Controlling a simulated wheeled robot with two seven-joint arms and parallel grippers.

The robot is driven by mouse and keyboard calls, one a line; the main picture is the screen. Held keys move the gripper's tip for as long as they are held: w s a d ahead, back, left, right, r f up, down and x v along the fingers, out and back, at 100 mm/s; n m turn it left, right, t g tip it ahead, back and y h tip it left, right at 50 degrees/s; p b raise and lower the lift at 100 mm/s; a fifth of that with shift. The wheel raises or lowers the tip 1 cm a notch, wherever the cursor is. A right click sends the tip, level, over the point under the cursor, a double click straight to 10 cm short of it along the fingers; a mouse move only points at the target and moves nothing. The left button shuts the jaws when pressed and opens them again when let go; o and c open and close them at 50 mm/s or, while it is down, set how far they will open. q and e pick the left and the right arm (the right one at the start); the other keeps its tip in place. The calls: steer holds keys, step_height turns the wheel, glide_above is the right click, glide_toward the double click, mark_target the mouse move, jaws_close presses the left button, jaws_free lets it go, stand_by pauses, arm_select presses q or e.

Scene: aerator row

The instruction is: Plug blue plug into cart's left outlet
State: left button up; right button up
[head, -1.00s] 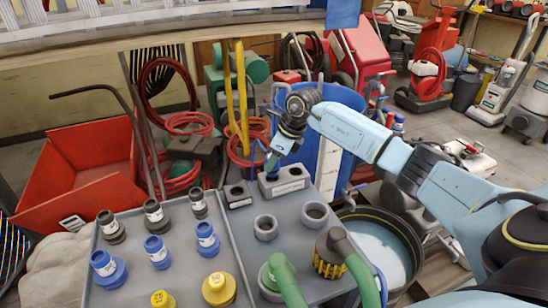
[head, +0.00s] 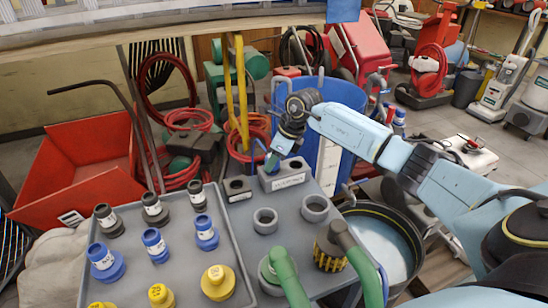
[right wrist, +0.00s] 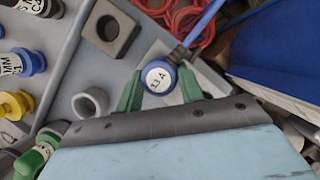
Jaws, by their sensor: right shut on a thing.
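My right gripper (head: 278,156) is over the far end of the grey cart top (head: 237,237), beside a grey labelled block (head: 289,181). In the right wrist view its green fingers are shut on the sides of a round blue plug (right wrist: 158,77) marked "13 A". A blue cable (right wrist: 203,25) runs from the plug to the upper right. To the left of the labelled block is a smaller dark block (head: 237,196) with a round hole. Whether the plug touches the labelled block is hidden. My left gripper is not in view.
Two grey rings (head: 265,221) stand on the cart nearer me. Green hose fittings (head: 283,278) rise at its near edge. A tray at the left holds black, blue (head: 154,247) and yellow connectors. A blue barrel (head: 345,100) stands behind, and a round tub (head: 385,250) is at the right.

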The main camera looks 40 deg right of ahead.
steer(key=shift+f, duration=0.45)
steer(key=o, duration=1.1)
steer(key=p+v, duration=0.2)
steer(key=v, duration=1.1)
steer(key=shift+r, duration=0.2)
